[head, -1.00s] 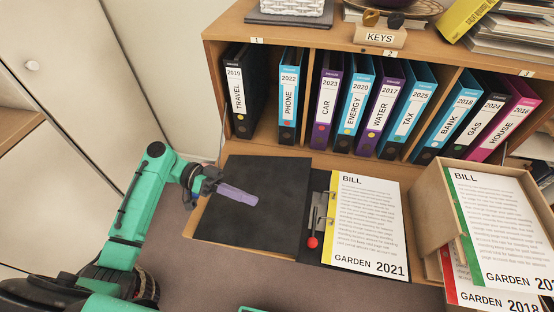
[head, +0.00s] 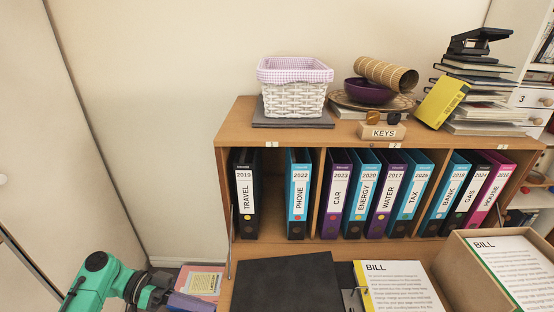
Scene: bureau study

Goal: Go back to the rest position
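My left arm comes in at the bottom left, with its green links and the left gripper (head: 190,302) at the bottom edge. Its purple-grey end is cut off by the frame, so its opening cannot be made out. It is left of the open binder, apart from it. The open binder's black cover (head: 285,285) lies on the bureau's fold-down flap. A sheet headed BILL (head: 400,288) with a yellow edge lies in the binder's right side. My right gripper is not in view.
The bureau (head: 228,130) holds a row of labelled binders (head: 335,195). A white basket (head: 293,98), a KEYS holder (head: 382,131) and stacked books stand on top. A cardboard box (head: 462,255) with papers is at the lower right. Pink and pale items (head: 203,281) lie low beside the bureau.

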